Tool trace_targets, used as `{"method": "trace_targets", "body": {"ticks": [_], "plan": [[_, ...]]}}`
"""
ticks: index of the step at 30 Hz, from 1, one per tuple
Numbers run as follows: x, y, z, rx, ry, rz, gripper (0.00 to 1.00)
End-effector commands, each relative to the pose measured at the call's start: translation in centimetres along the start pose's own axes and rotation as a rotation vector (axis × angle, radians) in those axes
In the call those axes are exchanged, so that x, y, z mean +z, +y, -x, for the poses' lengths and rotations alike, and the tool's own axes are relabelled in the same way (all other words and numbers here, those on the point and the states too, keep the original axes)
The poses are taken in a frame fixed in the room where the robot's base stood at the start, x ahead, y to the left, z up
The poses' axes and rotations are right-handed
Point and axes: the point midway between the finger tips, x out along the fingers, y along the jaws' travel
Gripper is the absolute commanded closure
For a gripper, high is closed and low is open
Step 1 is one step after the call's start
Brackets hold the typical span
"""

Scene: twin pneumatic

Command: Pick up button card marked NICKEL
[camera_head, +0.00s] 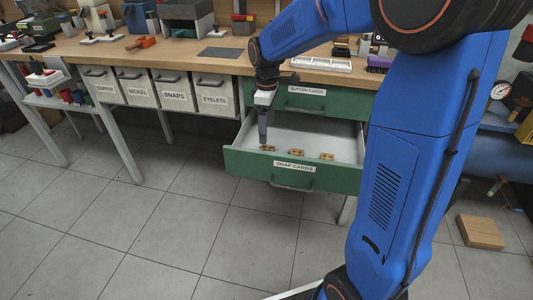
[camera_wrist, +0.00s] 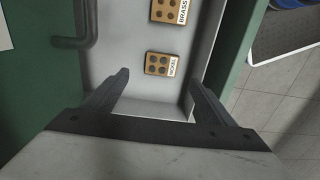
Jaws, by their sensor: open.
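The card marked NICKEL (camera_wrist: 158,64) is a small tan card with several dark round pieces and a white label. It lies flat on the open drawer's floor, ahead of and between my fingers in the wrist view. In the head view it appears to be the leftmost card (camera_head: 268,148). My gripper (camera_head: 263,143) points down over that end of the drawer. It is open and empty, with a finger on each side in the wrist view (camera_wrist: 158,82). A card marked BRASS (camera_wrist: 170,11) lies beyond it, cut by the frame edge.
The open green drawer (camera_head: 240,162) is labelled SNAP CARDS and has raised white walls near my fingers. The drawer labelled BUTTON CARDS (camera_head: 330,103) above it is shut, its handle (camera_wrist: 85,30) projecting. The workbench top (camera_head: 180,58) overhangs behind. Floor in front is clear.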

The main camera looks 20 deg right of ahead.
Motion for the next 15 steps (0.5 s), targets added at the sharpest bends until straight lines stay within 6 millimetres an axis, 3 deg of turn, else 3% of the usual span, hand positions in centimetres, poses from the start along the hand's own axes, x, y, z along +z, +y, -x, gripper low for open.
{"method": "trace_targets", "body": {"ticks": [6, 15], "plan": [[0.0, 0.0, -3.2, -0.001, -0.001, 0.0, 0.22], [0.0, -0.2, -5.2, -0.001, -0.001, 0.0, 0.22]]}}
